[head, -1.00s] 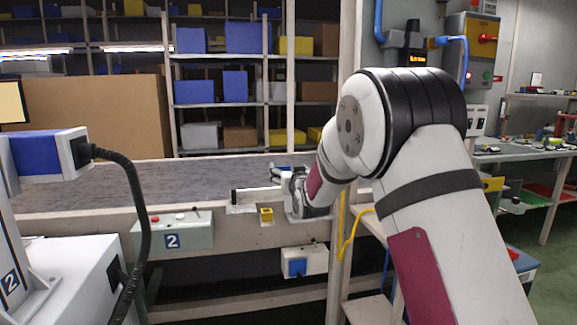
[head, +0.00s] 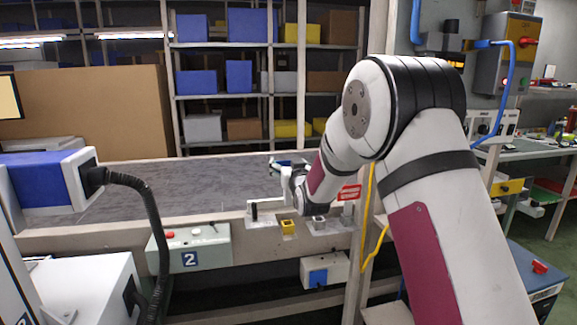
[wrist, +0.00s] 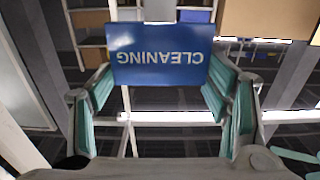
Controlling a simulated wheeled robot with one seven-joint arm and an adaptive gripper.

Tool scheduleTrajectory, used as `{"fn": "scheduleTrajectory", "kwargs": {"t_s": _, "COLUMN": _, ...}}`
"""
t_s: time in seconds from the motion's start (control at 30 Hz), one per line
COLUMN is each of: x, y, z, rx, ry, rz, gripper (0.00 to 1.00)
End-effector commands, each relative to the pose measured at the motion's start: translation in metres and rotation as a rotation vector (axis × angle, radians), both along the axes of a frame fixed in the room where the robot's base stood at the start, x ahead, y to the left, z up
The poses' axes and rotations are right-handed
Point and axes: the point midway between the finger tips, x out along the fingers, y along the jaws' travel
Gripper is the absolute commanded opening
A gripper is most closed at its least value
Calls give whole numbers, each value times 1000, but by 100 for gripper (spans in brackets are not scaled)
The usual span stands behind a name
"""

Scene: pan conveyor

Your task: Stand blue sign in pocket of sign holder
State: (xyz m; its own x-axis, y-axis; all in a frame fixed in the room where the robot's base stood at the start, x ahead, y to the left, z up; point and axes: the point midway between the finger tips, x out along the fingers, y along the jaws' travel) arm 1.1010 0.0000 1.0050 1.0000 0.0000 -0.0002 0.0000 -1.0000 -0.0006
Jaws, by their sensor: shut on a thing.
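My gripper (head: 298,186) is above the near rail of the conveyor, seen from behind and partly covered by my own arm. In the wrist view the blue sign (wrist: 160,65) with white "CLEANING" lettering appears upside down between the green-padded fingers, which are shut on it. In the head view a small dark blue patch (head: 290,162) by the gripper may be part of this sign. Small holders sit along the rail: a pale one with a black upright part (head: 254,211), a yellow block (head: 288,226) and a grey one (head: 320,223). I cannot tell which is the sign holder.
A red-and-white sign (head: 349,192) stands on the rail right of the gripper. The conveyor belt (head: 180,185) is bare. A yellow cable (head: 371,220) hangs by the post. Shelves stand behind.

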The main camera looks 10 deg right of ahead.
Motion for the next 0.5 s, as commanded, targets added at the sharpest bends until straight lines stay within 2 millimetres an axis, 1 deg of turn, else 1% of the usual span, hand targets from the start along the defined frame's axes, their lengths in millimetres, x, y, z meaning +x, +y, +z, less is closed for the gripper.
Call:
{"fn": "scheduleTrajectory", "kwargs": {"t_s": 0.2, "x": 0, "y": 0, "z": -1, "rx": 0, "ry": -2, "rz": 0, "gripper": 25}}
{"fn": "scheduleTrajectory", "kwargs": {"t_s": 0.5, "x": 1, "y": 0, "z": -26, "rx": 0, "ry": 0, "rz": 0, "gripper": 25}}
